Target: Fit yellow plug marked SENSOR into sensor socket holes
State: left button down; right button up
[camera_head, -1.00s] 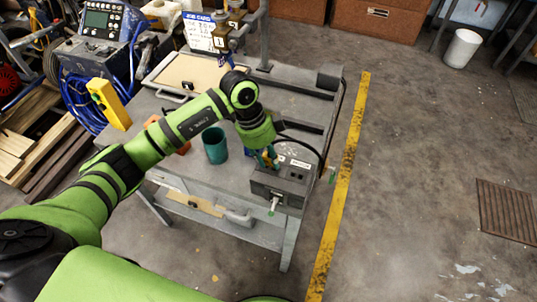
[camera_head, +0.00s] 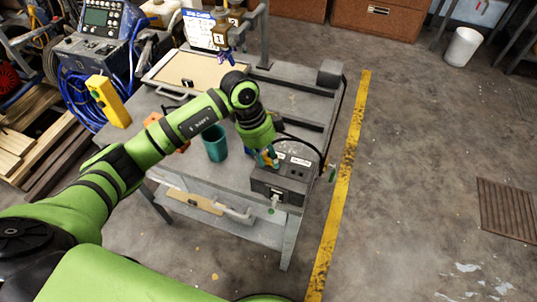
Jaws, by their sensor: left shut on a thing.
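My left gripper (camera_head: 268,158) is at the grey socket box (camera_head: 283,186) on the front right corner of the grey cart. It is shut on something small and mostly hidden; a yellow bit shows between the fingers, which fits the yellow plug. The SENSOR marking cannot be read. The box has small white labels and dark holes on its top, and a pale connector on its front. The fingertips are over the box's back left part; I cannot tell whether the plug is in a hole. My right gripper is not in view.
A teal cup (camera_head: 215,143) stands left of the box on the cart (camera_head: 300,103). A dark cable loops behind the box. A yellow handheld device (camera_head: 108,101) is at the left. Open floor lies right of the yellow line (camera_head: 341,190).

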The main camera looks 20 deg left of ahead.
pick_arm(q)
jog(key=shift+s+f+b, duration=0.1)
jog(key=shift+f+b, duration=0.25)
jog(key=shift+f, duration=0.35)
jog(key=c, duration=1)
grip_release()
jog(key=shift+o, duration=0.8)
jog(key=o, duration=0.3)
